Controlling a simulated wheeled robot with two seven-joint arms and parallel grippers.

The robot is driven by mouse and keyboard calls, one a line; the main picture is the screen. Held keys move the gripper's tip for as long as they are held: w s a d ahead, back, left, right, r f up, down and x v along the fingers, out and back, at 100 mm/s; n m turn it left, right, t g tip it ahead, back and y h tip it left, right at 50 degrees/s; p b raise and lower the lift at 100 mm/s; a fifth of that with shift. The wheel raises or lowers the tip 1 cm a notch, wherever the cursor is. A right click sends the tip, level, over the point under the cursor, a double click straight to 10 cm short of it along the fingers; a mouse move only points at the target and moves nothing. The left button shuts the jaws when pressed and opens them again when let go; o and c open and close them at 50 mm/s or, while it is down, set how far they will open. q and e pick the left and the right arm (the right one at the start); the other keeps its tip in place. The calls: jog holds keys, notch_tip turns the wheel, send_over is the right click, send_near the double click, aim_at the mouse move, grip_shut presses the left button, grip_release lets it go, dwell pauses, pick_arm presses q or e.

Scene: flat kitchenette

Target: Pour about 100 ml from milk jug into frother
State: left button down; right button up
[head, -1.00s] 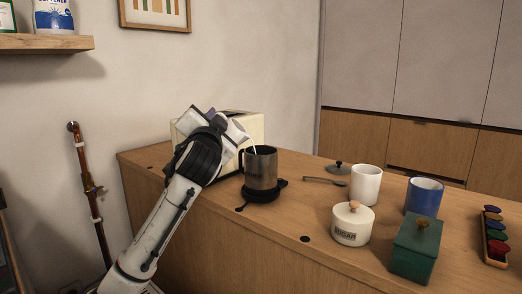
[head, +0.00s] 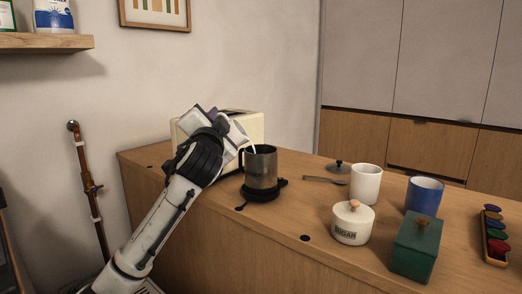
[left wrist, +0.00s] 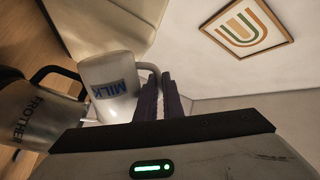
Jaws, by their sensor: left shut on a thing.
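The milk jug (head: 237,134) is a pale metal jug, tilted with its mouth toward the frother (head: 262,168), and a thin white stream runs from it into the frother's open top. My left gripper (head: 216,121) is shut on the jug. In the left wrist view, the jug (left wrist: 112,88), labelled MILK, has its handle between the fingers (left wrist: 163,98). The frother (left wrist: 36,125) is a dark metal cup with a black handle, standing upright on its black base. The milk level inside is hidden. My right gripper is not in view.
A cream toaster-like box (head: 247,122) stands behind the jug. To the right are a spoon (head: 325,181), a dark lid (head: 339,167), a white mug (head: 366,184), a blue mug (head: 424,195), a sugar pot (head: 352,226) and a green box (head: 416,248).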

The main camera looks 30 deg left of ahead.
pick_arm(q)
jog(key=shift+d, duration=0.1)
jog(key=shift+w+d+r+m, duration=0.1)
jog(key=shift+r+m, duration=0.15)
jog(key=shift+m, duration=0.25)
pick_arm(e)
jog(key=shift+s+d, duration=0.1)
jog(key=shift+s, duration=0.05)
